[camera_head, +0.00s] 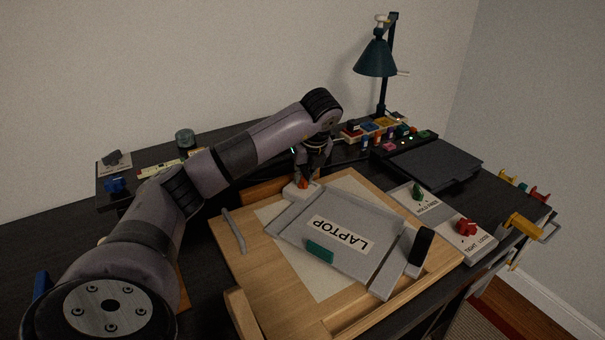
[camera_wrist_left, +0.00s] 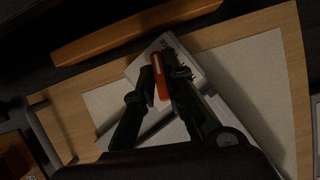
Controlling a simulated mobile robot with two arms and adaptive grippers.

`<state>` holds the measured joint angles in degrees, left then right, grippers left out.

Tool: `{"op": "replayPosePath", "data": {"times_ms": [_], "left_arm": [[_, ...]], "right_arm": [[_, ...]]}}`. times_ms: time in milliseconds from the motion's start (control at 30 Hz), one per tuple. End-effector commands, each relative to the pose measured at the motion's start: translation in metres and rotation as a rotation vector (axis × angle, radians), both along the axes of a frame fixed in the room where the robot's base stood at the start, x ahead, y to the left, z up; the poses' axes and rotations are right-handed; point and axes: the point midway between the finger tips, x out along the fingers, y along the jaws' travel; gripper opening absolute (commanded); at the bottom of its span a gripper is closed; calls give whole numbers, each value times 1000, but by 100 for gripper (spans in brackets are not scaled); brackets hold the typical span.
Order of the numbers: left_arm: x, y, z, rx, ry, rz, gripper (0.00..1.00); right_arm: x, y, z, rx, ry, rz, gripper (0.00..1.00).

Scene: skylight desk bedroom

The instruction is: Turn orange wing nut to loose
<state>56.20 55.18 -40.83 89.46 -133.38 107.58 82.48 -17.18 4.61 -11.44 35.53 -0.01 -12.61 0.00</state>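The orange wing nut (camera_head: 303,184) stands on a small white labelled block (camera_head: 290,191) at the back edge of the wooden board. In the left wrist view the orange wing nut (camera_wrist_left: 160,78) lies between the two dark fingers of my left gripper (camera_wrist_left: 160,73), its long side running along them. The fingers appear to touch it on both sides. My right gripper is not seen.
A grey laptop plate (camera_head: 288,222) with a teal piece (camera_head: 320,250) lies on the wooden board (camera_head: 265,290). A dark phone-like piece (camera_head: 421,246) is at its right. A lamp (camera_head: 376,58) rises behind.

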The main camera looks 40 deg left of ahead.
Motion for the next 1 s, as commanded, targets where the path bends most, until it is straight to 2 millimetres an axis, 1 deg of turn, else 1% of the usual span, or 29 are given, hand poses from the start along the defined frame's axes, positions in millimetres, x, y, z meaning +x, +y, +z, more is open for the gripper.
{"op": "replayPosePath", "data": {"times_ms": [33,200,300,567,633,767,967,1000], "left_arm": [[-2,-1,-5,-2,12,-1,14],[-1,-1,-4,-1,9,-1,25],[-1,0,-3,0,6,-1,30],[0,0,-1,1,2,0,30],[0,-1,3,1,0,-1,30],[-2,-6,17,1,-2,-1,30],[-8,-22,61,2,-5,-2,30],[-9,-23,64,4,-3,-2,30]], "right_arm": [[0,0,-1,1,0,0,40],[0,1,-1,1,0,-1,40],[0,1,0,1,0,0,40],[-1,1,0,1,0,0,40],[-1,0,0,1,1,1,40],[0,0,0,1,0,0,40],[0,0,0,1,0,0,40],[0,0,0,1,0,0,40]]}}
